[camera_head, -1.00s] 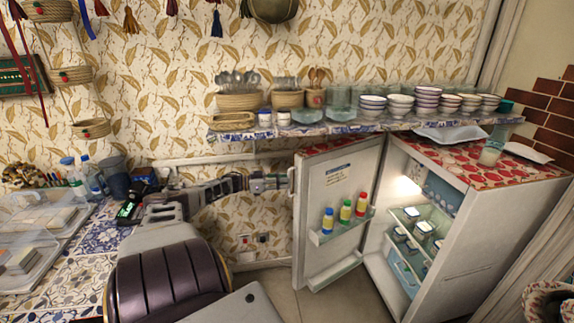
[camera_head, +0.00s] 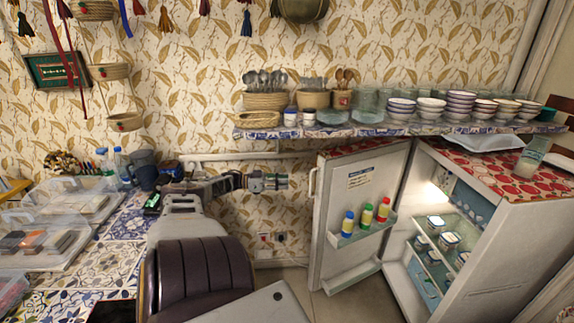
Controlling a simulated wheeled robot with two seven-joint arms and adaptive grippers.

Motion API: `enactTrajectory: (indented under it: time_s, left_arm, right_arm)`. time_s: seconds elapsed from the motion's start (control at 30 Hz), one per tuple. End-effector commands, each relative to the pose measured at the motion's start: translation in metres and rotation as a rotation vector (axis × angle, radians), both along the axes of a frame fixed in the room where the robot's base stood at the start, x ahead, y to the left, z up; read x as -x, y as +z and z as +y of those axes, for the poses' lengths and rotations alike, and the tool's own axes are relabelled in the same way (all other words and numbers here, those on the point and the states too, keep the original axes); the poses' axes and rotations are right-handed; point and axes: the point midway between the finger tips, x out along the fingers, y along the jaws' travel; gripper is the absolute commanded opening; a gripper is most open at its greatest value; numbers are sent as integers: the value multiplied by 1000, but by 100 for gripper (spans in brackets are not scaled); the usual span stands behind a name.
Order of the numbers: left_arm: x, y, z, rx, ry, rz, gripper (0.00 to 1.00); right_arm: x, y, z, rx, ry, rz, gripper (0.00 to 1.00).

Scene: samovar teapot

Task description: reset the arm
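My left arm reaches in from the lower left, and its gripper (camera_head: 284,182) points right in front of the wallpaper. It sits a little left of the handle (camera_head: 313,183) of the open fridge door (camera_head: 340,262), with a visible gap between them. Nothing shows in the gripper, but the fingers are too small to tell how far apart they are. My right gripper is not in view.
The fridge (camera_head: 500,245) stands open at right, with bottles in its door and several small containers inside. A wall shelf (camera_head: 300,131) with bowls and baskets hangs above the arm. A tiled counter (camera_head: 110,255) with clear boxes and bottles is at left.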

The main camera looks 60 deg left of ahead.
Motion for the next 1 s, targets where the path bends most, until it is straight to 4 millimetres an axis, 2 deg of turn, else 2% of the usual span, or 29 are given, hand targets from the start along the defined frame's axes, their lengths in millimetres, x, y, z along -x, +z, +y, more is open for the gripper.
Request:
enactTrajectory:
  time_s: [0.67, 0.77, 0.87, 1.0]
  left_arm:
    - [1, -5, 1, -1, 10, 2, 20]
    - [3, -16, 2, -4, 36, 8, 20]
    - [6, -38, 4, -13, 85, 22, 20]
    - [13, -84, 5, -36, 181, 58, 20]
  right_arm:
    - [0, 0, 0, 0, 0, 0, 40]
    - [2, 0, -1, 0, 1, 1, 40]
    - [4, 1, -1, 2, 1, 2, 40]
    - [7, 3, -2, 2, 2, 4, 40]
